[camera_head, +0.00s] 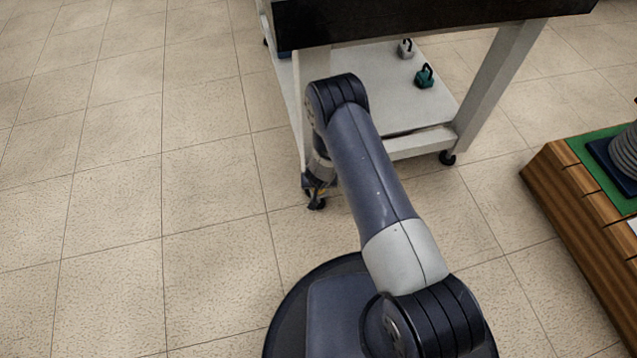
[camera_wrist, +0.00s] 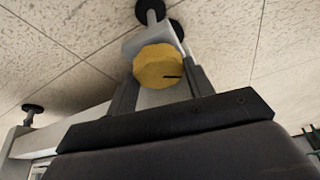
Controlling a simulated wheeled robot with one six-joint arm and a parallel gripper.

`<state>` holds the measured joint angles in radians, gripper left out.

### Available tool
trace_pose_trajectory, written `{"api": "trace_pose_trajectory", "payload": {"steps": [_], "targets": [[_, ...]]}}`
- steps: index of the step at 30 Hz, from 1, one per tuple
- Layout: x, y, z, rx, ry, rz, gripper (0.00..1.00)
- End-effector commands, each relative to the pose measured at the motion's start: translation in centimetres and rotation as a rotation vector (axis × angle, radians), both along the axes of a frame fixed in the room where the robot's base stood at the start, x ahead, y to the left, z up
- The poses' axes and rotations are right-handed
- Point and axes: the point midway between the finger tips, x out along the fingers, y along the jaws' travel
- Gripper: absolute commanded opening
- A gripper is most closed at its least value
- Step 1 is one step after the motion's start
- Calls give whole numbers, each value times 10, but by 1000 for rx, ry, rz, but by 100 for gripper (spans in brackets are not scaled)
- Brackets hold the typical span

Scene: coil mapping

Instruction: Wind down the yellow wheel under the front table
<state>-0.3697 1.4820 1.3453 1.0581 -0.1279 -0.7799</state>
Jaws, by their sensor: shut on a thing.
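The yellow wheel (camera_wrist: 158,63) shows in the wrist view as a faceted knob with a short dark mark near its lower right edge. My gripper (camera_wrist: 163,78) is shut on it, with one finger on either side. In the head view my gripper (camera_head: 319,180) is low at the foot of the front table's near left leg, just above a caster (camera_head: 316,203). The wheel is mostly hidden there. The front table (camera_head: 500,80) has a dark top, pale legs and a lower shelf (camera_head: 390,105).
A grey weight (camera_head: 405,50) and a teal weight (camera_head: 425,76) with hooks stand on the lower shelf. Another caster (camera_head: 447,158) is under the right leg. A wooden bench with a green top (camera_head: 580,150) stands at the right. The tiled floor at left is clear.

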Motion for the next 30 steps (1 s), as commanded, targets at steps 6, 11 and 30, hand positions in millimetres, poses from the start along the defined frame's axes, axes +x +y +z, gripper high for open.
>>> {"api": "trace_pose_trajectory", "payload": {"steps": [6, 11, 30], "targets": [[1, 1, 6, 2, -2, -59, 27], [1, 2, 5, 1, -3, -104, 27], [1, 1, 1, 1, -2, -130, 62]]}}
